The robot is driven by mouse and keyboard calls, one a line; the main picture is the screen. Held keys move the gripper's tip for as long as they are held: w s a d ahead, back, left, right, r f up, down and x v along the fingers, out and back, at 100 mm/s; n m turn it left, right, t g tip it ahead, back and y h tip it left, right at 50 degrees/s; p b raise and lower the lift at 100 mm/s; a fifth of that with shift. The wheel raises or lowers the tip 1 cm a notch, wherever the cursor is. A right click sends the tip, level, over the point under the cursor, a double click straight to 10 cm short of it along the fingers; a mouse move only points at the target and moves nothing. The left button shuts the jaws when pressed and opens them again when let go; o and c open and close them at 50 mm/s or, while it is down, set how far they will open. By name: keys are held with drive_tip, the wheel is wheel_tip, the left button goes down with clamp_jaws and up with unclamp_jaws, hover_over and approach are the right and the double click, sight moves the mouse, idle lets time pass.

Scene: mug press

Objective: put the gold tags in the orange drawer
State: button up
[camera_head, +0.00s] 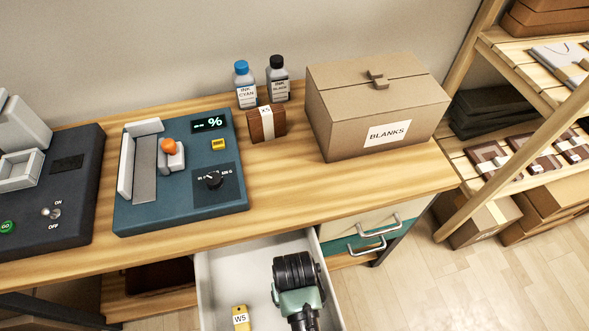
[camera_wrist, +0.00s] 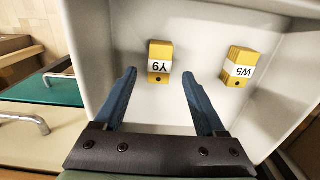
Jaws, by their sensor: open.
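Two gold tag bundles with white paper bands lie apart on the pale floor of an open drawer (camera_head: 222,270). One, banded W5 (camera_head: 241,318), also shows at the right in the wrist view (camera_wrist: 238,66). The other (camera_wrist: 159,62), with a band whose lettering I cannot read surely, is hidden behind my arm in the head view. My gripper (camera_wrist: 159,76) is open and empty, its blue fingers apart on either side of this second bundle's near end. I cannot tell whether they touch it. The open drawer's front is out of view, and no orange drawer front shows.
Closed cream (camera_head: 345,222) and teal (camera_head: 349,248) drawers with metal handles are right of the open one. The bench top holds a blue device (camera_head: 228,180), a brown banded stack (camera_head: 266,124), two ink bottles and a BLANKS box (camera_head: 340,115). A shelf stands at the right.

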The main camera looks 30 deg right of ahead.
drive_tip(key=w+r+n+t+h, duration=0.1)
drive_tip(key=w+r+t, duration=0.3)
drive_tip(key=w+r, duration=0.65)
drive_tip(key=w+a+r+t+p, duration=0.1)
drive_tip(key=w+r+t, duration=0.4)
drive_tip(key=r, duration=1.1)
drive_tip(key=w+r+n+t+h, duration=0.1)
drive_tip(key=w+r+t, duration=0.3)
drive_tip(key=w+r, duration=0.65)
drive_tip(key=s+a+r+t, duration=0.3)
drive_tip(key=r+t, duration=0.1)
drive_tip(key=r, duration=0.9)
drive_tip(key=s+a+r+t, duration=0.2)
drive_tip(key=r+t, duration=0.3)
drive_tip(key=r, duration=0.9)
drive_tip(key=s+a+r+t+y, duration=0.1)
drive_tip(key=s+r+t, duration=0.1)
drive_tip(key=s+r, duration=0.3)
drive_tip(key=s+a+r+n+t+y, duration=0.1)
drive_tip(key=s+a+r+t, duration=0.1)
drive_tip(key=s+r, duration=0.3)
wheel_tip(320, 180, up, 3)
drive_tip(key=shift+a+r+t, duration=0.1)
drive_tip(key=shift+a+t, duration=0.15)
drive_tip(key=shift+t, duration=0.45)
